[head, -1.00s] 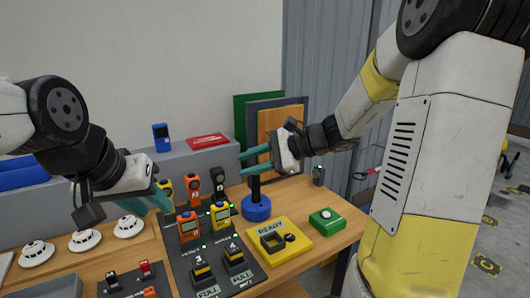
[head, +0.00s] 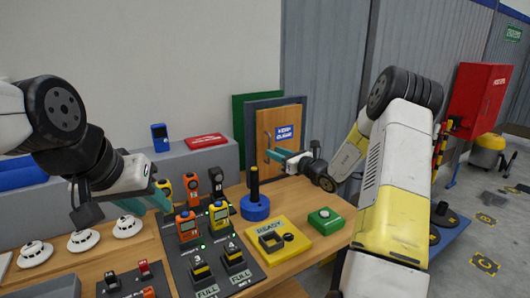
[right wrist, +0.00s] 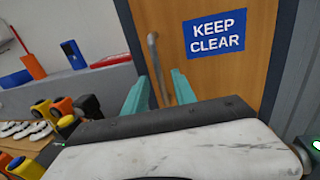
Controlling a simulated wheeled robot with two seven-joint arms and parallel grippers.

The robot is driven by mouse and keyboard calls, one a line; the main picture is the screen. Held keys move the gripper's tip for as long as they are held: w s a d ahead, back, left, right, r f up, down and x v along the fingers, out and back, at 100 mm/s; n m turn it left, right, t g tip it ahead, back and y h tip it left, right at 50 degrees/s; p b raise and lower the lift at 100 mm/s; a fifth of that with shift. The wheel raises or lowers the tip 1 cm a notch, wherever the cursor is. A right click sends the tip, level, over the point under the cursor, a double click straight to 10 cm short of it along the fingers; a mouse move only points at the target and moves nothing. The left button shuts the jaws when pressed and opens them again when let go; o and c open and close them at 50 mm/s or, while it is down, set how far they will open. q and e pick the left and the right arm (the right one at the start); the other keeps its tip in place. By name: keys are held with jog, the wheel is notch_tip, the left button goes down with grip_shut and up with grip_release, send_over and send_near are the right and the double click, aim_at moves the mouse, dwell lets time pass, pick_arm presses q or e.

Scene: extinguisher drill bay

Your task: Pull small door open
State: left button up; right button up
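The small wooden door (head: 292,118) stands at the back of the bench in a dark grey frame and looks shut. It bears a blue KEEP CLEAR sign (right wrist: 215,34). A grey bar handle (right wrist: 153,50) runs down its left part in the right wrist view. My right gripper (right wrist: 160,92) is open before the door, with the handle's lower part showing between its teal fingers. I cannot tell whether they touch it. In the head view the right gripper (head: 282,156) is at the door's front. My left gripper (head: 150,200) hangs over the left bench; its finger gap is unclear.
Radios and meters (head: 218,213) stand on a dark panel below the left gripper. A blue round base with a black post (head: 255,206), a yellow READY box (head: 278,240) and a green button box (head: 325,221) stand before the door. A red cabinet (head: 476,105) is far right.

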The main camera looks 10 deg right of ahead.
jog(key=shift+x, duration=1.1)
jog(key=shift+c, duration=0.4)
grip_shut()
